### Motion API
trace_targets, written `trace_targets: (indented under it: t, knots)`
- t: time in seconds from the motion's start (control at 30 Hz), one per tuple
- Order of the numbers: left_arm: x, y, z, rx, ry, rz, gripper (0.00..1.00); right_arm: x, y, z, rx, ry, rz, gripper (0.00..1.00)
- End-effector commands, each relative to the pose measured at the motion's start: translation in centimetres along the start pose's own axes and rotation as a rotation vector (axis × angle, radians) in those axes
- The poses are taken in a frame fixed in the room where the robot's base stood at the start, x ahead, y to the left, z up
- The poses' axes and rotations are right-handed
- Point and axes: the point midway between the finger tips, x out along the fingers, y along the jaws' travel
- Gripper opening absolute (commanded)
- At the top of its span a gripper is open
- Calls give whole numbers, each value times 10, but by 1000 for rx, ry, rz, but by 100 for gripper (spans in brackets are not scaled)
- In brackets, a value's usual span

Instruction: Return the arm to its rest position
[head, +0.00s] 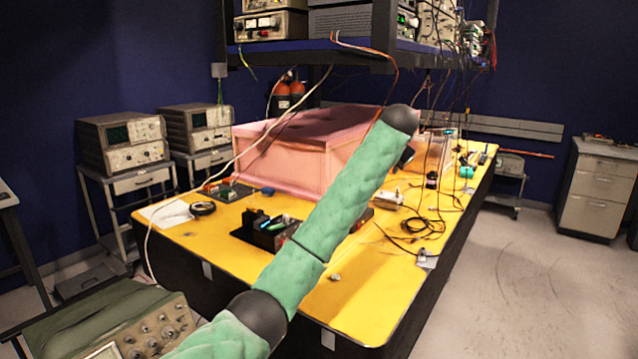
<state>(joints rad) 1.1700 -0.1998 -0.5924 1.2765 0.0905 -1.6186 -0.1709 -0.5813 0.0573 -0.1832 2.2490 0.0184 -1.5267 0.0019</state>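One of my arms, in a green quilted sleeve with dark round joints, comes in from the bottom left. It reaches up and to the right across the yellow table (375,310) and ends in view at a dark rounded joint. No gripper fingers can be made out on it. A small dark shape just below that joint is too unclear to name. My other arm does not show. The arm hides part of the pink foam enclosure (297,160) and part of the tabletop.
A shelf of instruments (340,45) hangs above. Instrument carts (125,143) stand left, a drawer cabinet (598,190) right. An instrument (135,325) is at the lower left.

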Motion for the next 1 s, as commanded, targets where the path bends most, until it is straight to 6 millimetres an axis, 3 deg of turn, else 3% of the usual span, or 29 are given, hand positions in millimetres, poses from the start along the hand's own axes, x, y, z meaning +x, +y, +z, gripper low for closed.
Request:
trace_targets:
  t: [0.47, 1.0]
  knots:
    - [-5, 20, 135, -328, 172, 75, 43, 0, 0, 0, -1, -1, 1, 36]
    - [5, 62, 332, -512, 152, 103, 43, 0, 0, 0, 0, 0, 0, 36]
